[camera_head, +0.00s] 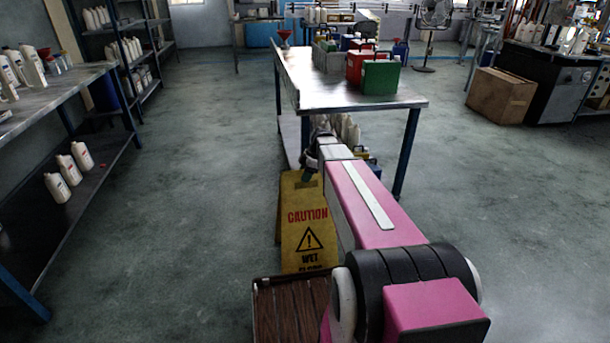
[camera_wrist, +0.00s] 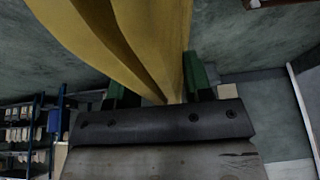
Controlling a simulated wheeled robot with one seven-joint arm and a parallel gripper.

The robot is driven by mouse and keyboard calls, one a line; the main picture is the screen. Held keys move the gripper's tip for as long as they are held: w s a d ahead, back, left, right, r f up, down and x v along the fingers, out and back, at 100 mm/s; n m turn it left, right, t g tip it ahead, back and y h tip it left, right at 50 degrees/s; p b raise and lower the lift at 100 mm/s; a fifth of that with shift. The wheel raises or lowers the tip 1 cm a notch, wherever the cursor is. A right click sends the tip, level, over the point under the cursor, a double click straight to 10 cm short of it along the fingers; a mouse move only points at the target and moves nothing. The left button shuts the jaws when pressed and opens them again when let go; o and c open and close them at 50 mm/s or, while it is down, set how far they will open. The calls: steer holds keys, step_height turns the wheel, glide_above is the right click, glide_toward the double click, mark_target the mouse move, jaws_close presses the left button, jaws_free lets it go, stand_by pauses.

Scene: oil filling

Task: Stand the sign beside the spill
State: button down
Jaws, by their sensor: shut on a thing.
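The yellow caution sign (camera_head: 306,228) shows in front of my base in the head view, its printed face towards me and its lower edge hidden. It looks upright. My gripper (camera_head: 313,172) is at its top edge, partly hidden by my arm. In the wrist view the green fingers of my gripper (camera_wrist: 158,84) are shut on the sign (camera_wrist: 150,40), with its yellow panels between them. I cannot tell whether the sign touches the floor. I cannot make out a clear spill on the floor.
A metal table (camera_head: 345,92) with red (camera_head: 358,66) and green (camera_head: 381,77) cans stands just beyond the sign. A shelf bench (camera_head: 75,165) with white bottles is on the left. A brown slatted surface (camera_head: 290,310) is low in front. Open floor lies left and right.

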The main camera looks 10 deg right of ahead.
steer(key=c, duration=0.5)
jaws_free()
steer(key=shift+f, duration=0.1)
steer(key=v, duration=1.2)
steer(key=shift+a, duration=0.1)
steer(key=shift+s+a+f+m+h, duration=0.8)
steer(key=shift+s+f+m, duration=1.4)
steer(key=shift+s+m, duration=1.1)
steer(key=shift+s+a+f+m+h, duration=0.8)
steer(key=shift+s+f+m, duration=1.65)
steer(key=shift+s, duration=1.4)
steer(key=shift+s+a+f+m+h, duration=0.8)
steer(key=shift+s+f+m, duration=1.15)
steer(key=shift+s+m, duration=1.5)
steer(key=shift+s, duration=0.15)
